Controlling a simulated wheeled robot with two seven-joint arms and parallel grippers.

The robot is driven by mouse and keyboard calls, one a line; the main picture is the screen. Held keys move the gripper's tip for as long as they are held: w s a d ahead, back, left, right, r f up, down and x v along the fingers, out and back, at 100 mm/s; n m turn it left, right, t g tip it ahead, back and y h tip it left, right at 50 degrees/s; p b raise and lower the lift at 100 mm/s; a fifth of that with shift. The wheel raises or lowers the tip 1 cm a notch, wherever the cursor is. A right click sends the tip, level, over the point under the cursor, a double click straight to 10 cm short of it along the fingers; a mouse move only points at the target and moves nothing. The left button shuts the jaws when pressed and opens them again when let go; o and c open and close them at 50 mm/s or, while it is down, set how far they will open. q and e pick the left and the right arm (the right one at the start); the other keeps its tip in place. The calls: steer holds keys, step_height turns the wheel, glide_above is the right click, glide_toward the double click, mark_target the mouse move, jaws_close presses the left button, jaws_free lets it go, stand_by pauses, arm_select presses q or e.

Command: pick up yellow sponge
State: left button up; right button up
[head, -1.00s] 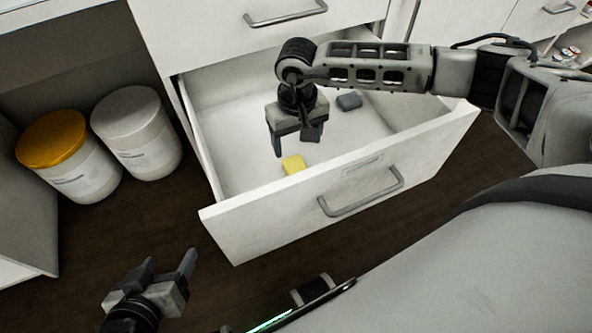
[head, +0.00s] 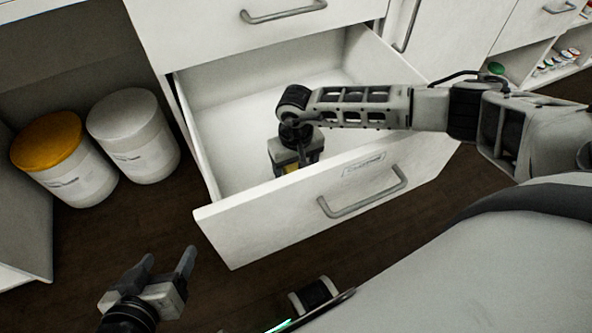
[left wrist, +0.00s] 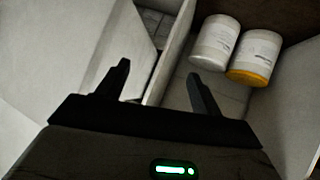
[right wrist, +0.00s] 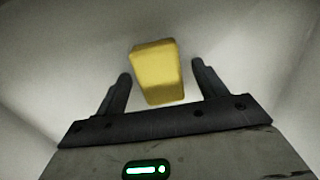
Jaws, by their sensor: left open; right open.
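The yellow sponge (right wrist: 157,73) lies on the floor of the open white drawer (head: 250,228). In the head view only a small patch of the sponge (head: 291,168) shows beneath my right gripper (head: 295,168). In the right wrist view the sponge sits between the two spread fingers of the right gripper (right wrist: 160,88), at and beyond their tips, with gaps on both sides. That gripper is open and empty. My left gripper (head: 168,262) is open and empty, outside the drawer at the lower left; its fingers also show in the left wrist view (left wrist: 160,82).
Two white tubs, one with an orange lid (head: 45,140) and one with a white lid (head: 125,115), stand left of the drawer. The drawer's front wall and handle (head: 362,192) are close to my right arm. A shelf (head: 555,70) with small items is at the upper right.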

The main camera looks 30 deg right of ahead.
mark_target(296, 168)
arm_select(q)
steer(key=shift+s+f, duration=0.15)
steer(key=shift+f, duration=0.05)
arm_select(e)
steer(key=c, duration=1.1)
steer(key=shift+r, duration=0.1)
